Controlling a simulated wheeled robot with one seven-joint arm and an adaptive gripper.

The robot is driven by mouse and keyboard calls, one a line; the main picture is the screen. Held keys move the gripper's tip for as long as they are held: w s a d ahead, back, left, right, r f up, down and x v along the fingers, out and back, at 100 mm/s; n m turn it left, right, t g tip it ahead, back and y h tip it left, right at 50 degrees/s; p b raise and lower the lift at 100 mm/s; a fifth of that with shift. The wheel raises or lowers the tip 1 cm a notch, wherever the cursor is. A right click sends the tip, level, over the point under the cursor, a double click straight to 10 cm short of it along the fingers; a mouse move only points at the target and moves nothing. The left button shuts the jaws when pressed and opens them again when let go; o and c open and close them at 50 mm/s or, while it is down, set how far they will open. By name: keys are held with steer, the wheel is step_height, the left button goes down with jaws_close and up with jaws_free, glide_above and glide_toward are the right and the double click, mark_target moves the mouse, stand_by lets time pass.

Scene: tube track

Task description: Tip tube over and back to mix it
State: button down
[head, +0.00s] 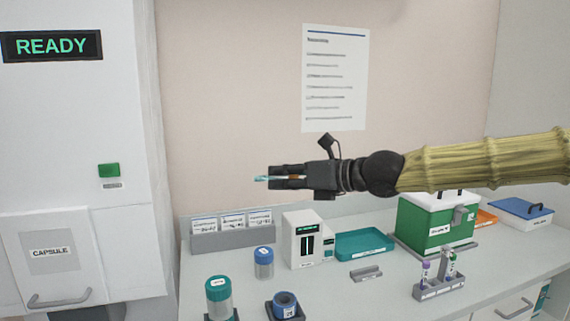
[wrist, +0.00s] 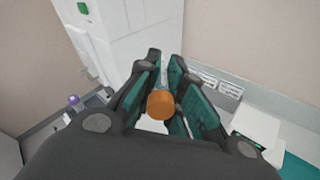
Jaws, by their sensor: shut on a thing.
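My gripper (head: 275,177) is raised well above the bench and points left, level. It is shut on a tube (head: 261,178) with an orange cap (head: 294,177). The tube appears to lie near horizontal, along the fingers, with its pale end out to the left and its cap toward the palm. In the wrist view the orange cap (wrist: 161,104) faces the camera between the teal finger pads of my gripper (wrist: 168,68). Most of the tube body is hidden by the fingers and cap, so its contents cannot be made out.
On the bench below stand a small tube rack (head: 440,290), a white device (head: 303,240), a teal tray (head: 364,245), a green box (head: 425,225) and several lidded jars. A tall white cabinet (head: 75,150) with a READY sign is at left. The air around my gripper is clear.

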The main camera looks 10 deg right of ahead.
steer(key=shift+r+g+h+p, duration=0.2)
steer(key=shift+g+h+p, duration=0.8)
steer(key=shift+p, duration=5.95)
steer(key=g+h+p, duration=0.1)
steer(key=h+p, duration=0.1)
steer(key=p, duration=0.8)
steer(key=shift+s+f, duration=0.1)
steer(key=shift+d+p, duration=0.15)
steer(key=shift+p, duration=0.2)
